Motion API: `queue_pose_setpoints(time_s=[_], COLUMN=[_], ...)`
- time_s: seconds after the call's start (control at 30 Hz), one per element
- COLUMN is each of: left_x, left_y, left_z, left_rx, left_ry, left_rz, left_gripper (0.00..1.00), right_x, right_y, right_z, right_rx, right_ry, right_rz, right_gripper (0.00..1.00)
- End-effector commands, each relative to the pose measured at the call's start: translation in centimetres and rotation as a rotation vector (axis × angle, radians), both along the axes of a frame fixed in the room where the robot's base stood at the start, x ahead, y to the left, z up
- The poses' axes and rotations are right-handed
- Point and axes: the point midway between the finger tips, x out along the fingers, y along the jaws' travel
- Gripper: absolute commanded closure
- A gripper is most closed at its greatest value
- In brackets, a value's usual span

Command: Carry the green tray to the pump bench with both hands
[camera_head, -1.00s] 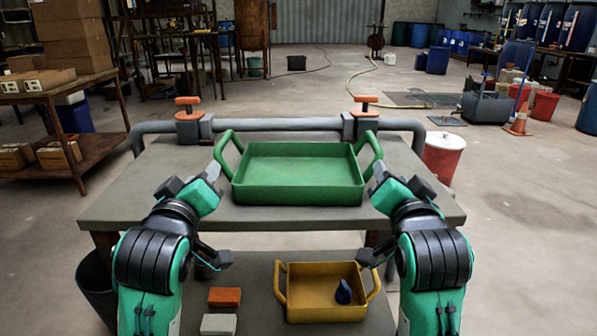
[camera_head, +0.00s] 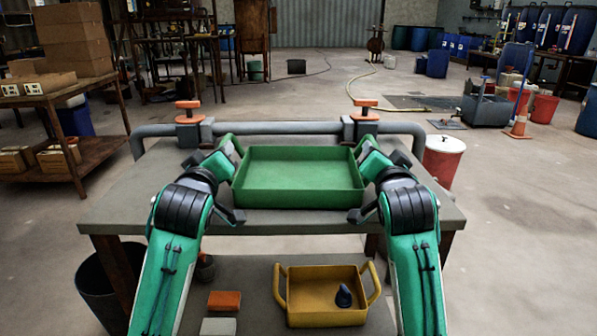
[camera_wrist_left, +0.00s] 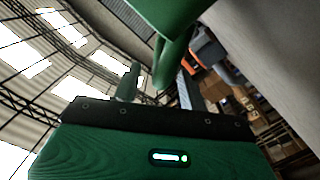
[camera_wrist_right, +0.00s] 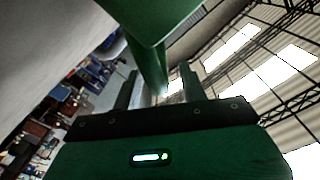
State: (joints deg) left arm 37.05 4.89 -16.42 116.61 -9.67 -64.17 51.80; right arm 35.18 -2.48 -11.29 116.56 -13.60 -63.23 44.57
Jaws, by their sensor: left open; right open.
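The green tray (camera_head: 300,178) sits empty on the grey bench top (camera_head: 440,213), with a handle at each side. My left gripper (camera_head: 228,152) is at its left handle. In the left wrist view the open fingers (camera_wrist_left: 158,85) stand on either side of the green handle (camera_wrist_left: 165,60). My right gripper (camera_head: 370,152) is at the right handle. In the right wrist view its open fingers (camera_wrist_right: 160,88) stand on either side of the handle (camera_wrist_right: 153,68). Whether the fingers touch the handles is hard to tell.
A grey pipe with orange-handled valves (camera_head: 188,112) runs along the bench's back edge. A yellow tray (camera_head: 325,298) with a dark blue item (camera_head: 343,295) sits lower in front, beside orange (camera_head: 224,300) and pale blocks (camera_head: 218,326). A red bucket (camera_head: 443,158) stands right of the bench.

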Motion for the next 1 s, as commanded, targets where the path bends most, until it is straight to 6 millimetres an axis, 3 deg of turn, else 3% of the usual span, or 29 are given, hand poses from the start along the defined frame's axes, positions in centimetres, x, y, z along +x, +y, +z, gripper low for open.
queue_pose_setpoints(time_s=[0.23,0.6,0.8,0.83,1.0], left_x=[2.4,2.7,2.7,2.7,2.7], left_y=[-0.1,-0.1,-0.1,-0.1,-0.1], left_z=[0.0,0.0,0.0,0.0,0.0], left_rx=[0.001,0.000,0.000,0.000,0.000], left_ry=[0.000,0.000,0.000,0.000,0.000], left_rz=[0.000,0.000,0.000,0.000,0.000], left_gripper=[0.58,0.58,0.97,1.00,1.00], right_x=[2.4,2.8,2.7,2.7,2.7], right_y=[-0.1,-0.1,-0.1,-0.1,-0.1], right_z=[0.0,0.0,0.0,0.0,0.0], right_rx=[-0.001,0.000,0.000,0.000,0.000], right_ry=[0.000,-0.001,0.000,0.000,0.000], right_rz=[0.000,-0.001,0.000,0.000,0.000], right_gripper=[0.57,0.57,0.96,1.00,1.00])
